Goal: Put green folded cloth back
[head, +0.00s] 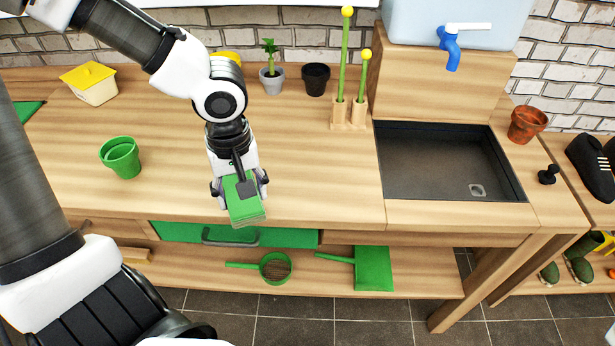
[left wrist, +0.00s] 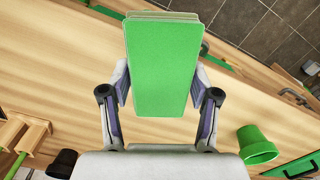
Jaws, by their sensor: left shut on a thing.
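The green folded cloth (head: 244,208) is a flat layered rectangle. It is held over the front edge of the wooden counter, above the green drawer front (head: 180,231). My left gripper (head: 240,187) is shut on the cloth, with a finger at each long side. In the left wrist view the cloth (left wrist: 163,65) stretches away from the palm between the two fingers of the left gripper (left wrist: 160,88). The gap between the cloth and the counter is hard to judge. My right gripper is not in view.
A green pot (head: 121,157) stands left on the counter (head: 310,160). A yellow-lidded box (head: 90,83), small plant (head: 271,70), black pot (head: 316,78) and green sticks stand behind. A dark sink (head: 440,165) is at right. A green sieve (head: 275,268) and dustpan (head: 373,268) are on the lower shelf.

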